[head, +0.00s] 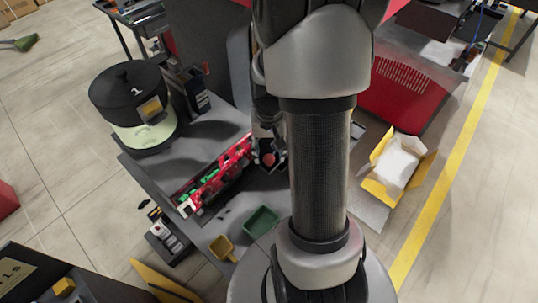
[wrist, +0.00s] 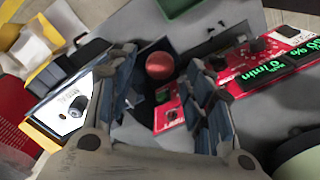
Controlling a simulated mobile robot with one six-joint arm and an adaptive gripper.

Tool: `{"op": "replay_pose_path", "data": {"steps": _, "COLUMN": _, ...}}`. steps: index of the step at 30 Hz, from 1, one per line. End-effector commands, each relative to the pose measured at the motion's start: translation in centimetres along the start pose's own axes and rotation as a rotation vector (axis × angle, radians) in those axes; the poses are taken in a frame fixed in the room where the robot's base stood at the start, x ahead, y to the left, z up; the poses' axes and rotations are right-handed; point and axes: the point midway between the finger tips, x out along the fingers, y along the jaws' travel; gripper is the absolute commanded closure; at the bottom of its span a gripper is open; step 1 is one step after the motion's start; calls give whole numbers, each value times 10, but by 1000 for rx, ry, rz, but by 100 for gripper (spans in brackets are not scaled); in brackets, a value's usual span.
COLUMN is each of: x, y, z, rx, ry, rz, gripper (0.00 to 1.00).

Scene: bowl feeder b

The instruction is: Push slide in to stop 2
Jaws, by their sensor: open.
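A round red knob (wrist: 159,65) shows in the wrist view between the fingertips of my gripper (wrist: 166,78). My gripper is open, with its fingers on either side of the knob; I cannot tell whether they touch it. In the head view the red knob (head: 268,159) is at the right end of the red control panel (head: 215,175), just under my gripper (head: 268,140), partly hidden by my arm. The slide's body and its stop marks cannot be made out. The red panel with green displays (wrist: 262,75) also shows at right in the wrist view.
A black bowl marked 1 (head: 128,88) stands left on the grey bench. A white plate with a black knob (wrist: 70,108) is at left in the wrist view. A yellow box (head: 397,165) is at right.

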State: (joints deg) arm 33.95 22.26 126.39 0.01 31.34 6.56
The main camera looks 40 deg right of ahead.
Motion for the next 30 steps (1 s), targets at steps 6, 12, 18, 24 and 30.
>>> {"op": "replay_pose_path", "data": {"steps": 6, "x": 19, "y": 0, "z": 0, "rx": 0, "ry": 0, "rz": 0, "gripper": 52}}
{"op": "replay_pose_path", "data": {"steps": 12, "x": 20, "y": 0, "z": 0, "rx": 0, "ry": 0, "rz": 0, "gripper": 52}}
{"op": "replay_pose_path", "data": {"steps": 18, "x": 20, "y": 0, "z": 0, "rx": 0, "ry": 0, "rz": 0, "gripper": 59}}
{"op": "replay_pose_path", "data": {"steps": 24, "x": 20, "y": 0, "z": 0, "rx": 0, "ry": 0, "rz": 0, "gripper": 72}}
{"op": "replay_pose_path", "data": {"steps": 30, "x": 20, "y": 0, "z": 0, "rx": 0, "ry": 0, "rz": 0, "gripper": 86}}
